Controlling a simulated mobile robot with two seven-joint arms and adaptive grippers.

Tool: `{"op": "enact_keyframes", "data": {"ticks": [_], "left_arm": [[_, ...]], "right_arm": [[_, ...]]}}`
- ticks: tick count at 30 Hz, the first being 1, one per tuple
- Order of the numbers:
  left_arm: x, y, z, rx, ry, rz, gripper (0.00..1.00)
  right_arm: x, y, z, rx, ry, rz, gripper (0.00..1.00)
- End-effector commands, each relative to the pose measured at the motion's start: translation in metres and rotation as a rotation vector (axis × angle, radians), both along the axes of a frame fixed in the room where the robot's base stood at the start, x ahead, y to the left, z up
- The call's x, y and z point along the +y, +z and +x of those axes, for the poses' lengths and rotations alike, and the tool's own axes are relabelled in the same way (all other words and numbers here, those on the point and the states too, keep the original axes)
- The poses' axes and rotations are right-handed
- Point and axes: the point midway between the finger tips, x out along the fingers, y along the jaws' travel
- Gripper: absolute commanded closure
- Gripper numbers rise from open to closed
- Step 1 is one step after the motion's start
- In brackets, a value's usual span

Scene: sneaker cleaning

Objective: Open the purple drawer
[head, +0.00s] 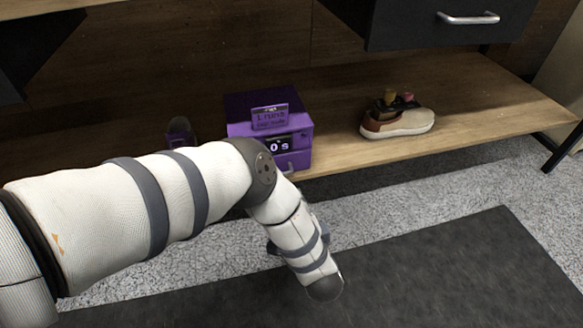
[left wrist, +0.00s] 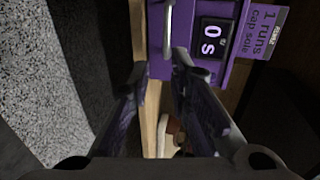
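The purple box (head: 268,110) stands on the wooden shelf with a small sign on top and a dark display reading "0s". Its purple drawer (head: 296,160) is below the display and looks shut, partly covered by my left arm. In the left wrist view, the box (left wrist: 245,70) appears turned sideways, with a thin metal handle (left wrist: 167,30) on its lower front. My left gripper (left wrist: 158,66) is open, its two fingertips apart, with the handle just beyond the gap. I cannot tell whether they touch it. The head view hides this gripper behind my arm. My right gripper is out of view.
A beige and brown sneaker (head: 398,118) sits on the wooden shelf (head: 480,110) to the right of the box. A small dark purple object (head: 180,132) stands left of the box. A black drawer with a metal handle (head: 468,18) hangs above. Grey carpet and a dark mat lie in front.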

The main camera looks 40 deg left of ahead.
Motion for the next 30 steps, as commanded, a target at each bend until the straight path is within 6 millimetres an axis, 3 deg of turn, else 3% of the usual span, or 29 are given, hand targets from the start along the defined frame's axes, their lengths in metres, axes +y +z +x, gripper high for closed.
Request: {"op": "enact_keyframes", "data": {"ticks": [15, 20, 27, 28, 30], "left_arm": [[0.081, -0.022, 0.067, 0.005, 0.015, 0.024, 0.82], [0.092, -0.022, 0.078, 0.003, 0.013, 0.023, 0.82], [0.092, -0.021, 0.079, 0.002, 0.011, 0.024, 0.82], [0.092, -0.021, 0.079, 0.002, 0.011, 0.024, 0.84], [0.092, -0.021, 0.079, 0.002, 0.011, 0.024, 1.0]], "right_arm": [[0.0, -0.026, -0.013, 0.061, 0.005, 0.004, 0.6], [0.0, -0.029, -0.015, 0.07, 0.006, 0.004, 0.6], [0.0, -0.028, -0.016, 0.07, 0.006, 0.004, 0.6], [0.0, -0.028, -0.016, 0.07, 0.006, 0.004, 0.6], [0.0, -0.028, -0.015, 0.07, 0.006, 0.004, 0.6]]}}
